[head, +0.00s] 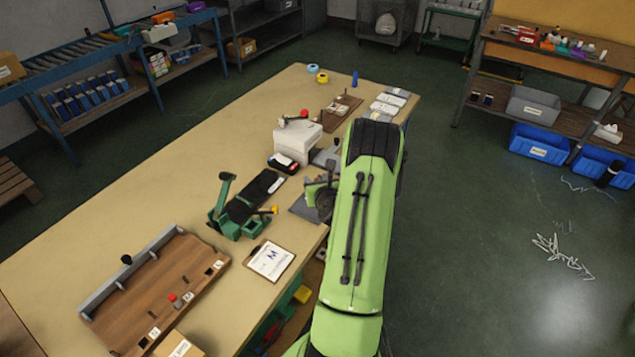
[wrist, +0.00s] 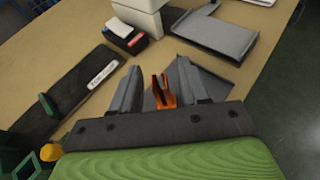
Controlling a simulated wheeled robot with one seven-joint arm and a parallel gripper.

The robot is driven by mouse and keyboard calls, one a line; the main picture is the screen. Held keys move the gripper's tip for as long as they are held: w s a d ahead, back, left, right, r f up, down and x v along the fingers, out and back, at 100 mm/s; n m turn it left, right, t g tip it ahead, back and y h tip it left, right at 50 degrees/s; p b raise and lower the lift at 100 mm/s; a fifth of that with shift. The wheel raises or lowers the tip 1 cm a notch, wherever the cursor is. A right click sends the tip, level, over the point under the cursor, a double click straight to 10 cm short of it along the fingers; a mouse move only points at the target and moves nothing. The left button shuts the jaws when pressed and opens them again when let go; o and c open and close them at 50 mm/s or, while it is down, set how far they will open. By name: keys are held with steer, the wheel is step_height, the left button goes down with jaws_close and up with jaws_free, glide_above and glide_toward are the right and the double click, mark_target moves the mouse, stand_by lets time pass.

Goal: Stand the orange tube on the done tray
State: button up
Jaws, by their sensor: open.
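An orange piece (wrist: 163,92) with a forked or split top, which looks like the orange tube, shows in the wrist view. It stands between the two grey fingers of my gripper (wrist: 160,92), over a grey plate (wrist: 187,75). The fingers are apart, with a gap on each side of it. In the head view my green arm hides the orange piece and most of my gripper.
A white box (head: 297,140) and a small dark box with cards (head: 283,163) stand beyond. A green clamp stand (head: 224,205) with a black board is to the left. A clipboard (head: 270,260) lies near the table edge.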

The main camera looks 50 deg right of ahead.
steer(key=b+v, duration=1.2)
steer(key=b, duration=0.1)
steer(key=w+a+r+n+y, duration=0.1)
steer(key=w+a+n+y, duration=0.2)
steer(key=a+n, duration=0.65)
steer(key=w+a+r+n+y, duration=0.1)
steer(key=w+a+n+y, duration=0.15)
steer(key=a+n, duration=0.7)
steer(key=s+a+r+n+g+y, duration=0.1)
steer(key=s+a+n+g, duration=0.1)
steer(key=s+a+n, duration=0.5)
steer(key=s+a+n+g+y, duration=0.2)
steer(key=s+a+n, duration=0.5)
steer(key=n, duration=1.1)
steer(key=shift+s+r+g, duration=0.2)
steer(key=shift+r+g, duration=0.1)
steer(key=shift+r, duration=0.1)
